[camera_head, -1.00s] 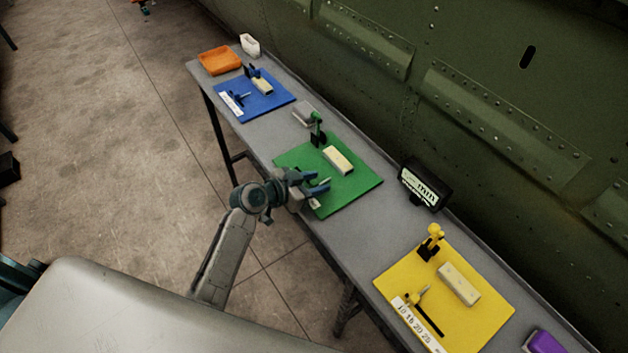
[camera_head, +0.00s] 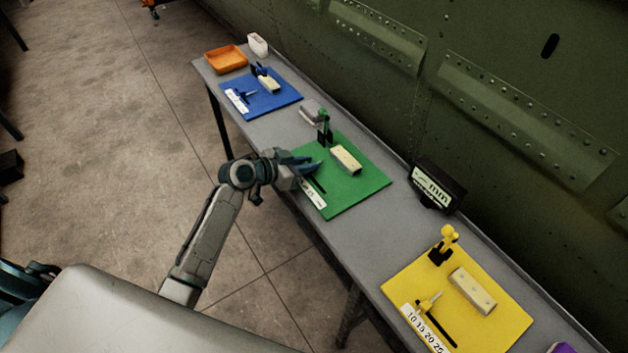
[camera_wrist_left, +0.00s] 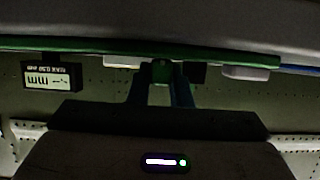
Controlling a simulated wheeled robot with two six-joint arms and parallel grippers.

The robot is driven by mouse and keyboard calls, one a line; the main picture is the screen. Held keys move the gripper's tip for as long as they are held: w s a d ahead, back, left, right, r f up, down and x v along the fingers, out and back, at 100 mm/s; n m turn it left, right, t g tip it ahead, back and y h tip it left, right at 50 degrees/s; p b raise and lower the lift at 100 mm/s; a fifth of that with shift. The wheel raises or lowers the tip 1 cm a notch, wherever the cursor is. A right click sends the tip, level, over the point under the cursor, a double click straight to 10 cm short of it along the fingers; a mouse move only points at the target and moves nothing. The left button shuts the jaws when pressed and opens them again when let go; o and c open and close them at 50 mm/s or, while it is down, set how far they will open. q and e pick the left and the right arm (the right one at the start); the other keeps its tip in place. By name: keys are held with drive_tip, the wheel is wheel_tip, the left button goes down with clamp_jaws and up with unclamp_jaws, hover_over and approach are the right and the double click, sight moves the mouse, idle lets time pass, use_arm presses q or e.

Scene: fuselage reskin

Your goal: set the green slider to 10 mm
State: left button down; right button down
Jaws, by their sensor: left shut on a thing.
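The green board (camera_head: 355,195) lies on the bench. It carries a dark slot, a white scale strip (camera_head: 312,196), a cream block (camera_head: 345,159) and a green upright post (camera_head: 325,128) on a black base. My left gripper (camera_head: 312,168) is over the board's left edge at the slot's upper end, shut on the green slider. The slider is mostly hidden by the fingers in the head view. In the left wrist view a small green piece (camera_wrist_left: 161,72) sits between the two fingertips. The scale numbers are too small to read. My right gripper is out of view.
A blue board (camera_head: 262,105) and an orange tray (camera_head: 226,59) lie farther back. A yellow board (camera_head: 485,315) lies nearer. A black display marked mm (camera_head: 436,187) stands at the bench's wall side. A green riveted wall borders the bench.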

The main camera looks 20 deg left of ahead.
use_arm(q)
drive_tip(key=shift+w+a+r, duration=0.1)
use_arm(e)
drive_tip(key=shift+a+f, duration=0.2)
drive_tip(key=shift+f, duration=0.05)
use_arm(q)
drive_tip(key=c, duration=1.6)
unclamp_jaws()
drive_tip(key=shift+o, duration=1.4)
drive_tip(key=shift+a, duration=0.1)
drive_tip(key=shift+w, duration=0.1)
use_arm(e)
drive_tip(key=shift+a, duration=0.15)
use_arm(q)
drive_tip(key=shift+s+a, duration=0.3)
drive_tip(key=shift+s, duration=0.1)
drive_tip(key=b+v, duration=0.2)
drive_tip(key=v, duration=0.8)
drive_tip(key=shift+b, duration=0.4)
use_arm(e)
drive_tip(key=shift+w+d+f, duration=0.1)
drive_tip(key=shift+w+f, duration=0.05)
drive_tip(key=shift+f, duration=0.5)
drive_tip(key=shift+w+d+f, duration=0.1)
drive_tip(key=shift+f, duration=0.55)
use_arm(q)
drive_tip(key=shift+w+r, duration=0.1)
